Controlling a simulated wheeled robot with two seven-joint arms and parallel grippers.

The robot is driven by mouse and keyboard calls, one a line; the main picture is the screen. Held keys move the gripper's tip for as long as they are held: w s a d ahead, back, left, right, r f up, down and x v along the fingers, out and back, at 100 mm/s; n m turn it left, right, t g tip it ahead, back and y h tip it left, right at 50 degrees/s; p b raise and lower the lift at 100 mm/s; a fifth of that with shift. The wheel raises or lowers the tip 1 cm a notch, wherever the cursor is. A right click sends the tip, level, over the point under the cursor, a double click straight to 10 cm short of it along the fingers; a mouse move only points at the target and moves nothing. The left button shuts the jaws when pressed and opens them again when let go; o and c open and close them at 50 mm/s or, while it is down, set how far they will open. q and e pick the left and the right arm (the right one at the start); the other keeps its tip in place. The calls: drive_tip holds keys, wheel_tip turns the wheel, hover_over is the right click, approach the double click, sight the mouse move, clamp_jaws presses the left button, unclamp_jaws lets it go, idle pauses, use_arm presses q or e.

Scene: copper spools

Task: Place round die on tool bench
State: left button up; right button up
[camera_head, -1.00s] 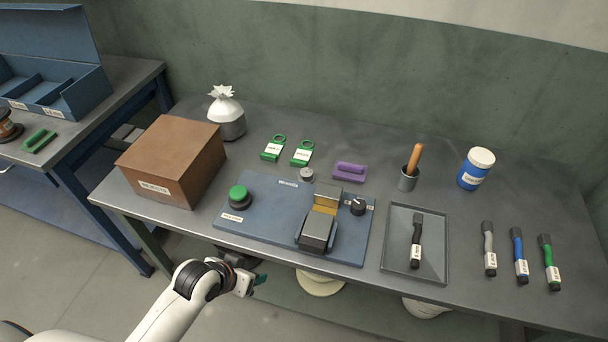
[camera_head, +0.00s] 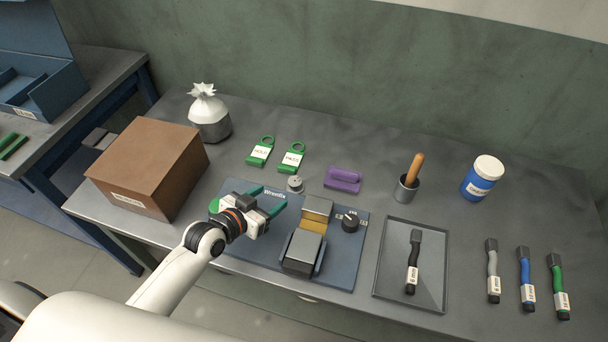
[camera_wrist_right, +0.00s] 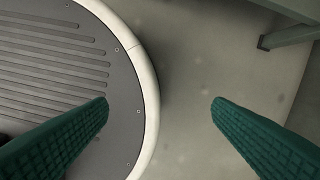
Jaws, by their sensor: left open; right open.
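A small round grey metal piece (camera_head: 295,184), which looks like the round die, stands on the grey bench (camera_head: 370,140) just behind the blue fixture plate. My left gripper (camera_head: 275,196) is open and empty over the back left part of that plate. Its green fingers point toward the round piece, a short way to its left and front, not around it. My right gripper (camera_wrist_right: 160,102) shows only in the right wrist view, open and empty above the floor beside my round base. No label shows which bench is the tool bench.
The fixture plate (camera_head: 338,273) carries a clamp block (camera_head: 303,250) and a black knob (camera_head: 350,222). A second bench (camera_head: 100,75) is at the left.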

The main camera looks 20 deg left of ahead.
sight(293, 183)
use_arm(q)
drive_tip(key=x, duration=0.4)
drive_tip(key=shift+w, duration=0.2)
drive_tip(key=shift+w+d+f, duration=0.2)
drive_tip(key=shift+w, duration=0.1)
drive_tip(key=shift+w+d+f, duration=0.1)
drive_tip(key=shift+w+f, duration=0.05)
drive_tip(key=shift+w, duration=0.15)
drive_tip(key=x, duration=0.4)
drive_tip(key=shift+w+f, duration=0.2)
drive_tip(key=shift+w, duration=0.15)
drive_tip(key=shift+c, duration=0.7)
clamp_jaws()
wheel_tip(293, 183, up, 10)
drive_tip(key=p, duration=0.1)
drive_tip(key=s+a+r+n+t+y, duration=0.1)
drive_tip(key=s+r+n+y, duration=0.3)
drive_tip(key=s+r, duration=0.8)
drive_tip(key=shift+s+a+r+y, duration=0.15)
drive_tip(key=shift+s+r+y, duration=0.1)
drive_tip(key=shift+r+y, duration=0.05)
use_arm(e)
drive_tip(key=shift+s+a+r, duration=0.2)
drive_tip(key=shift+s+r, duration=0.15)
drive_tip(key=shift+s, duration=0.2)
drive_tip(key=shift+s+a+r, duration=0.2)
drive_tip(key=shift+s+r, duration=0.1)
drive_tip(key=shift+s, duration=0.2)
